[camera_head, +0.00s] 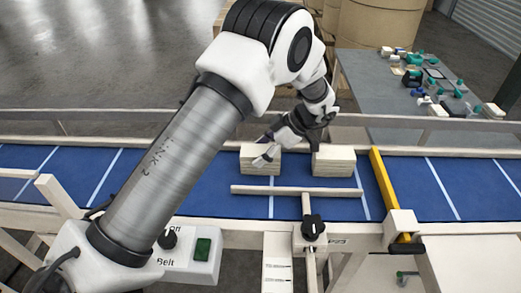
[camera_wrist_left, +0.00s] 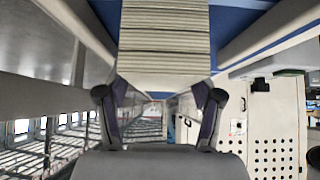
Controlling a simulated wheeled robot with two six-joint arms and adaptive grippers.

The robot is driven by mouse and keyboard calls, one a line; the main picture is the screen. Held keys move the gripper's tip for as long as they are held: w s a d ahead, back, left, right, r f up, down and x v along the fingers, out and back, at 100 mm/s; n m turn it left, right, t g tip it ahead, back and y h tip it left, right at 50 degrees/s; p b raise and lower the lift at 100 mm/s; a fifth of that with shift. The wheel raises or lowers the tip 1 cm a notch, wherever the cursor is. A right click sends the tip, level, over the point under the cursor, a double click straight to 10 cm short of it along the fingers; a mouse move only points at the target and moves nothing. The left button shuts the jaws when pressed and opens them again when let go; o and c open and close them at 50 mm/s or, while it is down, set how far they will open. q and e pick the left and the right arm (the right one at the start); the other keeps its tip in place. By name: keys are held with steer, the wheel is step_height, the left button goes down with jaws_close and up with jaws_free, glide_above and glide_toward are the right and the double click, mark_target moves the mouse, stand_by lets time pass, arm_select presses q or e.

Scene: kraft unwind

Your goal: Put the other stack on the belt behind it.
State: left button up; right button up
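Two pale stacks of flat layered pieces stand on the blue belt (camera_head: 110,180), side by side with a small gap. My left gripper (camera_head: 264,150) is at the left stack (camera_head: 250,168), with a light fingertip in front of it. In the left wrist view the layered stack (camera_wrist_left: 165,40) reaches down to my fingertips, one at each side edge. I see no clear gap there, but cannot tell whether they press on it. The right stack (camera_head: 333,163) stands free, just right of the gripper. My right gripper is not in view.
A pale T-shaped bar (camera_head: 295,191) lies across the belt's front side, before the stacks. A yellow bar (camera_head: 383,185) crosses the belt to their right. A control box (camera_head: 190,255) is at the front. A grey table (camera_head: 400,95) with small items stands behind.

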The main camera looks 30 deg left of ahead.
arm_select(q)
steer(key=shift+a, duration=0.4)
steer(key=shift+d+r, duration=0.25)
steer(key=shift+r, duration=0.05)
steer(key=b+v, duration=0.3)
steer(key=v, duration=0.9)
steer(key=shift+a+b, duration=0.1)
steer(key=shift+b, duration=0.25)
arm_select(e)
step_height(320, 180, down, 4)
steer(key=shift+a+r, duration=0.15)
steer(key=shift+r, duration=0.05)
arm_select(q)
steer(key=shift+s, duration=0.1)
steer(key=shift+f, duration=0.1)
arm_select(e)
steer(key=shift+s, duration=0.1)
